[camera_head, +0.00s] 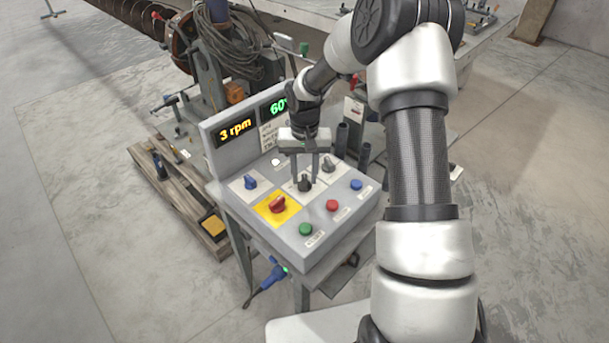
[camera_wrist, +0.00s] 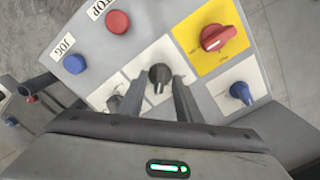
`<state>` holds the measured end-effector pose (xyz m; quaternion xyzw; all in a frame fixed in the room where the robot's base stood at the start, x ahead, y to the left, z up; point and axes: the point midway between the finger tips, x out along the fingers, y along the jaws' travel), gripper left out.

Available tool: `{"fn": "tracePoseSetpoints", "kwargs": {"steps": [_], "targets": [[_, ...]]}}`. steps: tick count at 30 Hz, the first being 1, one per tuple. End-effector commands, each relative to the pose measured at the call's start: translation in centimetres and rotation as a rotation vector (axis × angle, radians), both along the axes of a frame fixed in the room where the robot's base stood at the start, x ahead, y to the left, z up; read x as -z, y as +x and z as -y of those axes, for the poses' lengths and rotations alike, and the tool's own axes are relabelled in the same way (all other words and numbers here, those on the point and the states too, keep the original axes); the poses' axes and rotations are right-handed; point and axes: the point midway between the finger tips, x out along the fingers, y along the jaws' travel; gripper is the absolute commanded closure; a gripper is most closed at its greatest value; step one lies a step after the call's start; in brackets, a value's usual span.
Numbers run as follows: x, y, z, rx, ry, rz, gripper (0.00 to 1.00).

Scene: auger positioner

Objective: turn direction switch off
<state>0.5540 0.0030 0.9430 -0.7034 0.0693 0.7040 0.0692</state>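My gripper (camera_head: 304,180) points down over the control panel (camera_head: 322,240), with its two fingers apart. A black rotary knob (camera_head: 305,185) is between or just below the fingertips in the head view. In the wrist view the same black knob (camera_wrist: 160,76) lies just ahead of the gripper (camera_wrist: 159,92), with a gap to the right finger. I cannot tell whether either finger touches it. Its pointer faces toward the gripper in the wrist view. The label is too small to read, so I cannot confirm which knob is the direction switch.
A red knob on a yellow plate (camera_head: 278,204), a blue knob (camera_head: 250,182) and a grey knob (camera_head: 328,163) surround it. Green (camera_head: 306,229), red (camera_head: 332,205) and blue (camera_head: 356,184) buttons line the front. A display reads 3 rpm (camera_head: 236,131). A wooden pallet (camera_head: 185,190) stands left.

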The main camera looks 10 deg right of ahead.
Motion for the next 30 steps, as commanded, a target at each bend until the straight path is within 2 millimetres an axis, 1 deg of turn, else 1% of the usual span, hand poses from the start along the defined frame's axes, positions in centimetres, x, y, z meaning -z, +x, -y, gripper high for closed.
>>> {"fn": "tracePoseSetpoints", "kwargs": {"steps": [3,11,15,16,17,25,30], "targets": [[0.53,0.01,-0.01,-0.001,0.000,0.001,0.69],[0.60,0.02,-0.01,0.000,0.000,0.001,0.69],[0.58,0.01,-0.01,0.000,0.000,0.001,0.92],[0.58,0.02,-0.01,0.000,0.000,0.001,0.97],[0.58,0.01,-0.01,0.000,0.000,0.001,1.00],[0.57,0.02,-0.01,-0.015,0.000,0.001,1.00],[0.58,0.02,-0.01,-0.077,0.000,0.001,1.00]]}}
